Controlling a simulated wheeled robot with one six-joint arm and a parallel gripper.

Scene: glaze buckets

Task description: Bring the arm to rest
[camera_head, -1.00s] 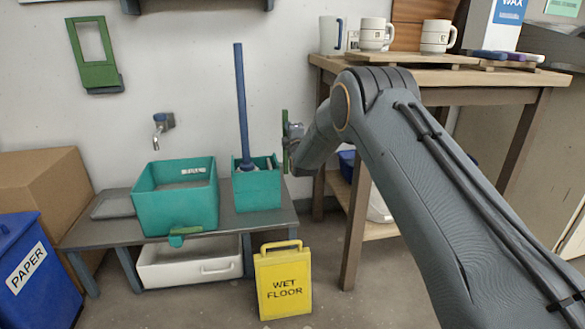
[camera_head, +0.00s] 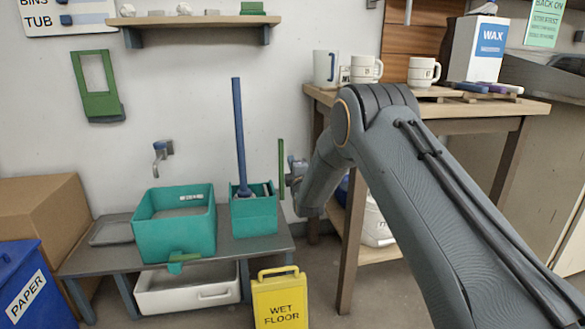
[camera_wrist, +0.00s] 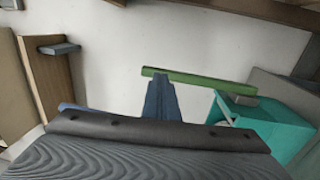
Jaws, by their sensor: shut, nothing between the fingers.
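My arm reaches in from the lower right of the head view. My gripper (camera_head: 291,174) is at its far end, in front of the wall and to the right of the mop handle. It is small there and partly hidden by my wrist. In the wrist view my fingers (camera_wrist: 160,95) are together and empty, pointing at the wall. A thin green bar (camera_head: 281,168) appears just beyond the fingertips; it also shows in the wrist view (camera_wrist: 198,80). I cannot tell whether it touches them.
A wooden table (camera_head: 440,106) with mugs stands close beside my arm. A low bench (camera_head: 105,260) holds a teal tub (camera_head: 175,235) and a teal bucket (camera_head: 254,218) with a blue mop handle (camera_head: 238,135). A yellow wet-floor sign (camera_head: 280,300) stands on the floor. The wall above the bench has free room.

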